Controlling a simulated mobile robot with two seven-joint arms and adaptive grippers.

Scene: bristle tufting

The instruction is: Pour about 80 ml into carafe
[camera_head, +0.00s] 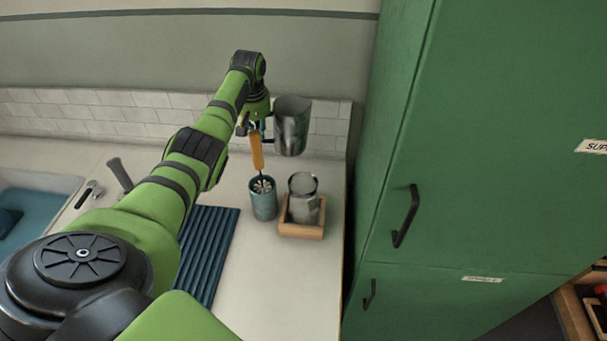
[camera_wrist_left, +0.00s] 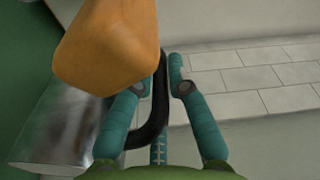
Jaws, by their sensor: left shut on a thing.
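My left gripper (camera_head: 262,131) is shut on the black handle of a metal pitcher (camera_head: 292,124). The pitcher looks nearly upright and is held above the counter, behind the glass-like carafe (camera_head: 303,185). The carafe stands in a small wooden tray (camera_head: 301,231); its contents cannot be made out. In the left wrist view, the teal fingers (camera_wrist_left: 158,92) are on either side of the black handle (camera_wrist_left: 154,124), with the pitcher's metal wall (camera_wrist_left: 62,125) at the left. The inside of the pitcher is hidden. My right gripper is not in view.
A teal cup (camera_head: 263,204) with whitish bits at its top stands left of the tray. An orange handle (camera_head: 257,151) rises above it, close to my gripper; it looms large in the wrist view (camera_wrist_left: 108,45). A tall green cabinet (camera_head: 470,150) bounds the right. A ribbed blue mat (camera_head: 208,255) lies left.

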